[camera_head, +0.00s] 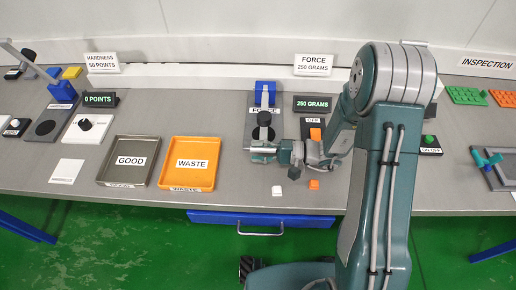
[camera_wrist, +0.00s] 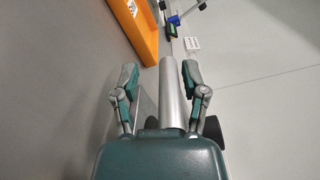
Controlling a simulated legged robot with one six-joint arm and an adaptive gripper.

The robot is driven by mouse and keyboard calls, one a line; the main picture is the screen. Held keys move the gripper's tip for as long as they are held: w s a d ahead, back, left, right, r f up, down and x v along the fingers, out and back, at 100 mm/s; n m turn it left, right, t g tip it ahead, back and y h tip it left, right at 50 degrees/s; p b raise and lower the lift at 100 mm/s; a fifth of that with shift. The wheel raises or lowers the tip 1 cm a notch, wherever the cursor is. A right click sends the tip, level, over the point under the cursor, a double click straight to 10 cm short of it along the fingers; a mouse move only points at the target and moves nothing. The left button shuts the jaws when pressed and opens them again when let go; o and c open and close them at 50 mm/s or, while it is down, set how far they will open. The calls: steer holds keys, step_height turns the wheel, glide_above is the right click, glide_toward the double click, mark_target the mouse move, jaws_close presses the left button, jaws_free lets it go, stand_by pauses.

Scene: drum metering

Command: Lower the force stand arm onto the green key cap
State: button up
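The force stand (camera_head: 264,95) has a blue post, a dark round part and a light grey bar (camera_head: 263,150) at its front. My gripper (camera_head: 278,153) is at this bar, coming from the right. In the wrist view a grey cylindrical bar (camera_wrist: 173,90) runs between the two fingers of my gripper (camera_wrist: 159,67). The left finger is clearly apart from the bar; the right one is close to it, and I cannot tell if it touches. The fingers are open. I cannot make out a green key cap under the stand.
The 250 GRAMS display (camera_head: 313,103) stands right of the stand. A white cap (camera_head: 276,190) and an orange cap (camera_head: 314,184) lie near the table's front edge. The WASTE tray (camera_head: 187,185) and GOOD tray (camera_head: 108,181) are left. A green button (camera_head: 429,140) is right of my arm.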

steer(key=shift+w, duration=0.1)
steer(key=shift+d+r, duration=0.1)
steer(key=shift+d, duration=0.2)
steer(key=d, duration=1.1)
steer(key=shift+s+d, duration=0.2)
steer(key=shift+d, duration=0.05)
steer(key=shift+a, duration=0.1)
steer(key=s+a+r+n+g+h, duration=0.2)
steer(key=s+r+n+g+h, duration=0.15)
steer(key=s+r+h, duration=0.6)
steer(key=s+d+r+t+h, duration=0.6)
steer(key=r+t+h, duration=0.2)
steer(key=r, duration=0.1)
steer(key=shift+r, duration=0.2)
